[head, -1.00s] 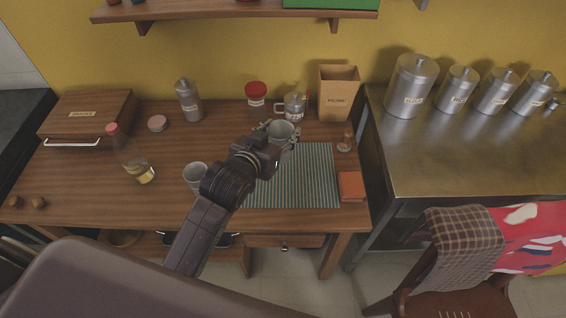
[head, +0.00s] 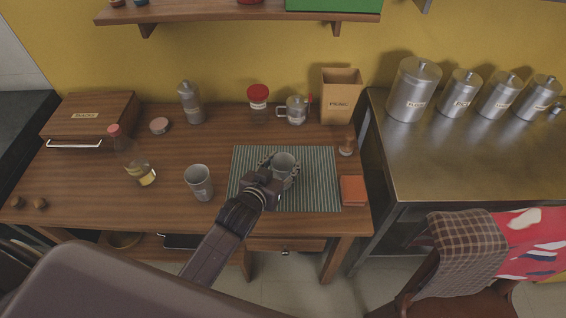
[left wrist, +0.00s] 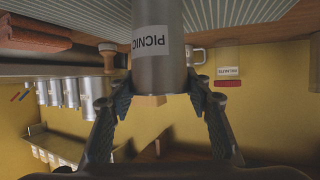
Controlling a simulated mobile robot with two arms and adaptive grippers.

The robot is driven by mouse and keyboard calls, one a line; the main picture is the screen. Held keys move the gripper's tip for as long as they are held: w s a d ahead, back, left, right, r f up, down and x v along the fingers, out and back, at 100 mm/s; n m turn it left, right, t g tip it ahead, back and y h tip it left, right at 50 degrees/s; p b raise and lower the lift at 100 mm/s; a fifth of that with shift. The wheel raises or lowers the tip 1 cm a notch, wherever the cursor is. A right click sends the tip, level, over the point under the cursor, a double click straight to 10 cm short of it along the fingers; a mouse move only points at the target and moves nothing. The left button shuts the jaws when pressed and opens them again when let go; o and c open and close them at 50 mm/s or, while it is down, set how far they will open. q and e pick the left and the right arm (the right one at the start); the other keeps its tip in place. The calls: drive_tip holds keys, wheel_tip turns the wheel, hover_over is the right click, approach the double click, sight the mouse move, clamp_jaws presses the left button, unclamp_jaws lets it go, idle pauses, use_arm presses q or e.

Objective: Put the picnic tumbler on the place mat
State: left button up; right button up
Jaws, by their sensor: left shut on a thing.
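The picnic tumbler (head: 284,162) is a grey metal cup, upright, over the middle of the striped place mat (head: 318,198). My left gripper (head: 280,175) is shut on it, a finger on each side. In the left wrist view the tumbler (left wrist: 160,68) appears upside down with its "PICNIC" label facing me, between the gripper's fingers (left wrist: 160,100). The mat (left wrist: 225,18) shows behind it. The tumbler's base is cut off there, so I cannot tell whether it touches the mat. My right gripper is not in view.
A similar grey cup (head: 199,182) stands left of the mat. An orange block-like item (head: 353,190) and a small brown shaker (head: 347,144) are at its right. A glass mug (head: 296,110), red-lidded jar (head: 258,97) and brown box (head: 341,98) stand behind. A bottle (head: 135,160) is farther left.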

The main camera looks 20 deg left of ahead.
use_arm(q)
drive_tip(key=shift+f, duration=0.1)
drive_tip(key=o, duration=1.6)
drive_tip(key=shift+s, duration=0.2)
drive_tip(key=v, duration=1.1)
drive_tip(key=shift+s+r+b, duration=0.3)
drive_tip(key=shift+r, duration=0.05)
